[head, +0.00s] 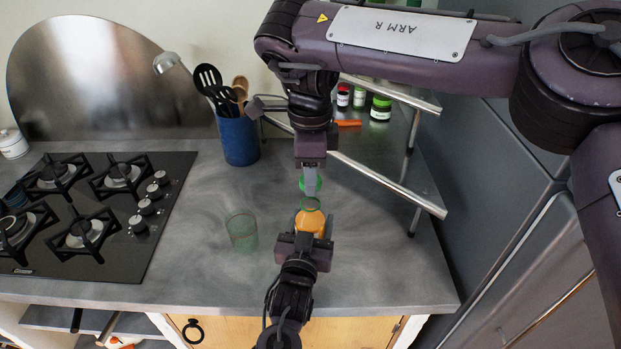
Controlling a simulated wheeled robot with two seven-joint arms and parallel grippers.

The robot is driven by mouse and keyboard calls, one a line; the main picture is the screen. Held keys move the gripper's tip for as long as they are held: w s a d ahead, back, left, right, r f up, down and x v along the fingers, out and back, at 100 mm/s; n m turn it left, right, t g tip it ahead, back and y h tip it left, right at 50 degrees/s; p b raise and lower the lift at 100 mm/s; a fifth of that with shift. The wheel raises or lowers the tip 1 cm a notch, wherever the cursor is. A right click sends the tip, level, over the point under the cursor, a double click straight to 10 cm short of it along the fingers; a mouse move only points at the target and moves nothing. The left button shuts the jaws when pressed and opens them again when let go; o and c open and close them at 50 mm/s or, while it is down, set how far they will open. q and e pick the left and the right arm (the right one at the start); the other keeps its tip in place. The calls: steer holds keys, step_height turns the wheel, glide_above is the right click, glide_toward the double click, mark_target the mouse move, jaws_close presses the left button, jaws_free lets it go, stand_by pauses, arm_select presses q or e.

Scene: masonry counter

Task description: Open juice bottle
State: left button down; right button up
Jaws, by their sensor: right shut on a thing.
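The juice bottle (309,222) holds orange juice and stands on the counter, with a clear greenish open neck at its top. My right gripper (311,185) comes down from above and is shut on the green cap (305,186). The cap is just above the bottle's neck, with a small gap visible between them. My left gripper (309,232) comes in from the bottom of the view and has its fingers at the bottle's sides. Its body hides the lower bottle, so I cannot tell whether the fingers press on it.
A clear greenish glass (242,232) stands left of the bottle. A blue utensil holder (238,139) is behind it, and a gas hob (95,210) is at left. A metal corner shelf (390,180) with small jars stands behind right. The counter's front edge is close.

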arm_select(q)
steer(key=shift+r, duration=0.1)
arm_select(e)
step_height(320, 180, up, 2)
steer(key=shift+r, duration=0.1)
arm_select(q)
steer(key=shift+c, duration=1.9)
jaws_free()
